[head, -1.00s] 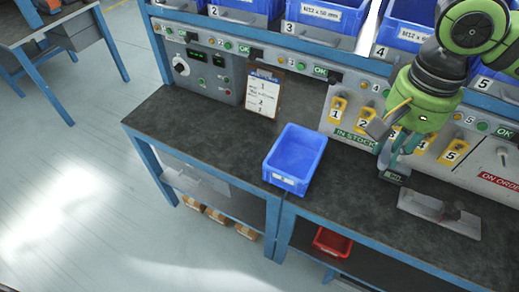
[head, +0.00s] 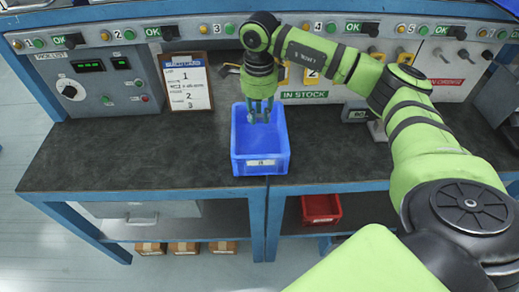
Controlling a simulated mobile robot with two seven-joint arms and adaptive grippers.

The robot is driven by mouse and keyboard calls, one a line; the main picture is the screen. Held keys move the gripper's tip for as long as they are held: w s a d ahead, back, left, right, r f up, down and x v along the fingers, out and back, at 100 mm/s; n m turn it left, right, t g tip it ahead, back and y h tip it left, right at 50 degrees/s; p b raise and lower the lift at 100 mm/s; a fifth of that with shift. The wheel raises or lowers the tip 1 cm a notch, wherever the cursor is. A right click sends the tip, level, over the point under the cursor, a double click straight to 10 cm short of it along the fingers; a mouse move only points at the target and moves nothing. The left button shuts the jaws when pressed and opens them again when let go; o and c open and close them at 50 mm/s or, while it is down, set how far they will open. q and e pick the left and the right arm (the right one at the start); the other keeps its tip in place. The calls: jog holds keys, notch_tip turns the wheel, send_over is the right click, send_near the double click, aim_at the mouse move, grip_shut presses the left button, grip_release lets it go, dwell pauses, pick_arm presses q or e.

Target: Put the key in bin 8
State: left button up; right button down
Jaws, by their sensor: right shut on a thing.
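A blue bin (head: 243,167) stands on the dark bench in the middle of the head view. A small white label is on its front wall; its number is too small to read surely. My right gripper (head: 260,117) points down over the bin, its fingertips at or just above the bin's opening. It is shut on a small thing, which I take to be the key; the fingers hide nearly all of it. I cannot tell whether it touches the bin floor. My left gripper is not in view.
A clipboard (head: 187,85) leans at the back, left of the bin. A control panel (head: 104,82) is further left. A small black block (head: 355,112) stands right of the bin. A red bin (head: 321,209) sits on the shelf below. The bench left of the blue bin is clear.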

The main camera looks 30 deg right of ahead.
jog(key=p, duration=0.1)
send_over(259, 147)
jog(key=shift+m, duration=0.3)
notch_tip(259, 147, down, 6)
jog(key=shift+f, duration=0.25)
notch_tip(259, 147, down, 4)
jog(key=shift+r+p, duration=0.1)
jog(key=shift+p, duration=0.2)
jog(key=shift+f+b, duration=0.3)
jog(key=shift+f, duration=0.1)
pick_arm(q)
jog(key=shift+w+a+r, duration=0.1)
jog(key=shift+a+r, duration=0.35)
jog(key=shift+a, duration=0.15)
pick_arm(e)
jog(key=c, duration=1.1)
grip_release()
jog(key=shift+r, duration=0.1)
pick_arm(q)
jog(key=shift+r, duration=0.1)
pick_arm(e)
jog(key=shift+o, duration=0.2)
jog(key=shift+r, duration=0.1)
